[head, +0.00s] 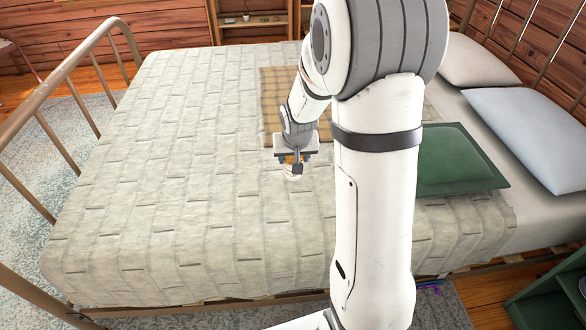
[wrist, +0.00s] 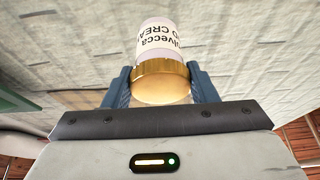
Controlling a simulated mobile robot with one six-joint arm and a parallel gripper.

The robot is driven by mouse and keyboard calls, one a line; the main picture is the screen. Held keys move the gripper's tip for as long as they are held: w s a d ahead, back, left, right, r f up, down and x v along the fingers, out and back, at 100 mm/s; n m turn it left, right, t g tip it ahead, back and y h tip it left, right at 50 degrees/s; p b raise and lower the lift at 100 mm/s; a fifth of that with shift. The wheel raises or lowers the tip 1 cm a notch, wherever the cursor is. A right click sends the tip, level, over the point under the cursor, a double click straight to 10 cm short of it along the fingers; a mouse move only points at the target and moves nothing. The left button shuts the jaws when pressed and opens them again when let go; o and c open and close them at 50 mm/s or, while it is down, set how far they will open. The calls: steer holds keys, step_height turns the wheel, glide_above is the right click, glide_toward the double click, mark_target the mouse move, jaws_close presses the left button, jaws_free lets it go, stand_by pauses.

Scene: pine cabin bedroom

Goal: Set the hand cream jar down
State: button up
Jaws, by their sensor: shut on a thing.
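The hand cream jar (wrist: 160,55) is white with dark lettering and a gold lid, seen large in the wrist view. My gripper (wrist: 160,88) is shut on it, with a blue finger on each side of the gold lid. In the head view the jar (head: 292,172) shows small and pale under my gripper (head: 293,160), over the quilted bed cover. I cannot tell whether the jar's base touches the cover.
The bed's pale quilt (head: 170,190) is wide and clear to the left. A tan checked blanket (head: 279,105) lies behind my gripper. A green cushion (head: 455,158) and pale pillows (head: 525,125) lie at the right. A metal bed frame (head: 65,72) rises at the left.

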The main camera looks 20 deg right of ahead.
steer(key=shift+f+b, duration=0.45)
steer(key=shift+f, duration=1.35)
steer(key=shift+f, duration=0.1)
steer(key=o, duration=1.1)
